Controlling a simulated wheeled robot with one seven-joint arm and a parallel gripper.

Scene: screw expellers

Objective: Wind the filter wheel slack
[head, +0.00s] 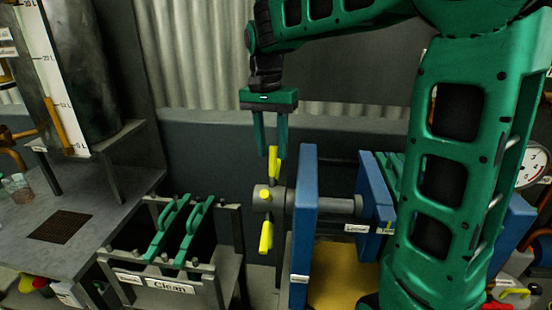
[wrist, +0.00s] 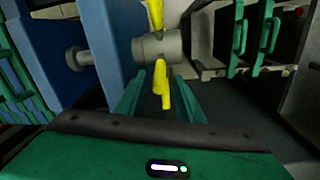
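The filter wheel is a grey hub (head: 278,198) with several yellow spoke handles, mounted on the left face of a blue plate (head: 303,215). One yellow handle (head: 274,166) points up, one points toward the camera, and another points down. My gripper (head: 271,152) hangs fingers-down over the upper handle, with its two green fingers apart on either side of the handle's tip. In the wrist view, the yellow handle (wrist: 161,82) stands between the fingers, with gaps visible on both sides. The grey hub (wrist: 158,47) lies just beyond the fingertips.
A rack labelled "Clean" (head: 170,284) with green-handled plates stands left of the wheel. A grey bench (head: 100,212) and tall gauge cylinder are at far left. A grey shaft (head: 340,205) runs right from the blue plate toward more blue plates. A pressure gauge (head: 530,165) is at far right.

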